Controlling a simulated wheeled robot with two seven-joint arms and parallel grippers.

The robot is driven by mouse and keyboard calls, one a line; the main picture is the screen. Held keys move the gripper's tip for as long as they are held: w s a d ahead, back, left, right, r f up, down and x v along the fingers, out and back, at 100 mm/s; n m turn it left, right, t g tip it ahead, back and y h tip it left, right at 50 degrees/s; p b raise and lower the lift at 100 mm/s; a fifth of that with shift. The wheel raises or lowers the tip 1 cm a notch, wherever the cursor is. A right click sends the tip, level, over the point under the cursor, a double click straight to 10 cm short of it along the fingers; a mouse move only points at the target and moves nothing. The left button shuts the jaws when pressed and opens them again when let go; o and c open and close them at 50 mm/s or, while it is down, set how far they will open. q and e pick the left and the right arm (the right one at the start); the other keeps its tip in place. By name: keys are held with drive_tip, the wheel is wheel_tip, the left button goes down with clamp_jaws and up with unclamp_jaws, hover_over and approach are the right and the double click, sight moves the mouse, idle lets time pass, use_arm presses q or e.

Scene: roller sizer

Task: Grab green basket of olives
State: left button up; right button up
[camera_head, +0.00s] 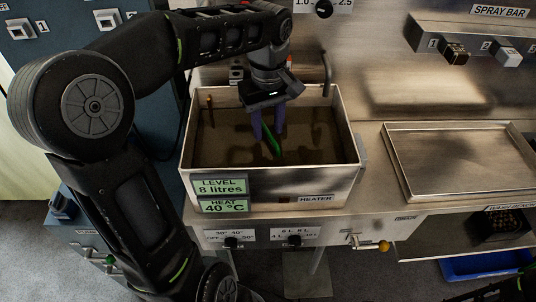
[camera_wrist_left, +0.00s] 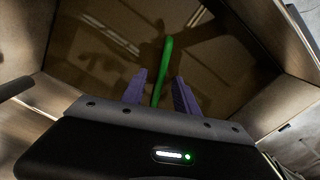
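A thin green bar (camera_head: 271,140), which looks like the handle of the green basket, stands out of brown liquid in a steel tank (camera_head: 270,186). No basket body or olives can be made out below the surface. My left gripper (camera_head: 268,130) points down into the tank, its two purple fingers at the green bar. In the left wrist view the green bar (camera_wrist_left: 167,62) runs between the fingers (camera_wrist_left: 158,88), with gaps on both sides. The left gripper is open. My right gripper is not in view.
The tank's steel walls surround the left gripper, and a thin upright rod (camera_head: 211,112) stands inside at the left. A shallow steel tray (camera_head: 455,194) lies to the right. A yellow-tipped valve lever (camera_head: 383,246) sticks out in front. A blue bin (camera_head: 484,265) sits lower right.

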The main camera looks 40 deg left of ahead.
sight(268, 147)
use_arm(q)
drive_tip(key=shift+f, duration=0.15)
wheel_tip(268, 147, down, 5)
drive_tip(key=shift+p, duration=0.65)
drive_tip(key=shift+c, duration=0.6)
clamp_jaws()
idle(1.0)
